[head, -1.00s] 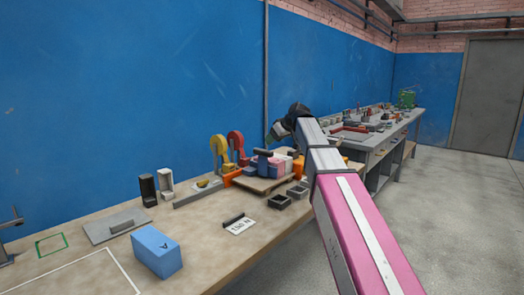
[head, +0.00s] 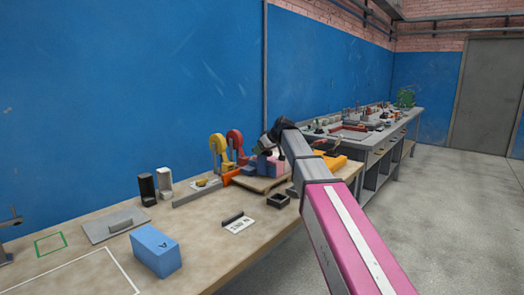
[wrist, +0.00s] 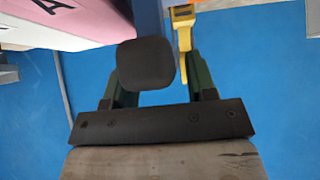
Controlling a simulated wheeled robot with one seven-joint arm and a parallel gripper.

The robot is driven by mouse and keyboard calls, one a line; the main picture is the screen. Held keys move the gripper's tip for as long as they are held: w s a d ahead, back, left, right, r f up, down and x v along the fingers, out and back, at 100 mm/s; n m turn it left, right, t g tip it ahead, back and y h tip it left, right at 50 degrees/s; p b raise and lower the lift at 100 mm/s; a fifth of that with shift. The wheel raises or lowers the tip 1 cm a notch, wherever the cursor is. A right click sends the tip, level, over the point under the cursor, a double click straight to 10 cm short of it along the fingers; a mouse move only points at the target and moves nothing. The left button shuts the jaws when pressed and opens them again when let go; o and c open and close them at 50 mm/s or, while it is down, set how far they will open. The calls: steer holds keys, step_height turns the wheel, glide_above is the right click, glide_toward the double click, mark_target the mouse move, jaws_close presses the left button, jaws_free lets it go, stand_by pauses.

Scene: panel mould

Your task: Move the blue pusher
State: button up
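The blue pusher, as far as I can tell, is the blue piece (head: 264,166) on the wooden board among pale and pink blocks. My arm and gripper partly hide it. In the wrist view its blue upright part (wrist: 149,18) stands beside a pink block with a letter A (wrist: 65,15). A dark rounded knob (wrist: 146,64), probably the end of its handle, shows between my green fingers. My gripper (wrist: 160,75) looks open, with a gap between the knob and the right finger. The gripper (head: 272,138) is above the board in the head view.
A larger blue block (head: 155,251) stands at the front of the bench. A small dark tray (head: 278,200) and a white label card (head: 239,224) lie in front. A grey handled plate (head: 115,224) lies left.

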jaws_close()
steer(key=s+a, duration=1.5)
steer(key=s, duration=0.5)
steer(key=shift+a, duration=0.35)
steer(key=shift+s, duration=0.15)
steer(key=shift+o, duration=1.3)
jaws_free()
steer(key=shift+a, duration=0.1)
steer(key=v, duration=1.1)
steer(key=shift+f, duration=0.1)
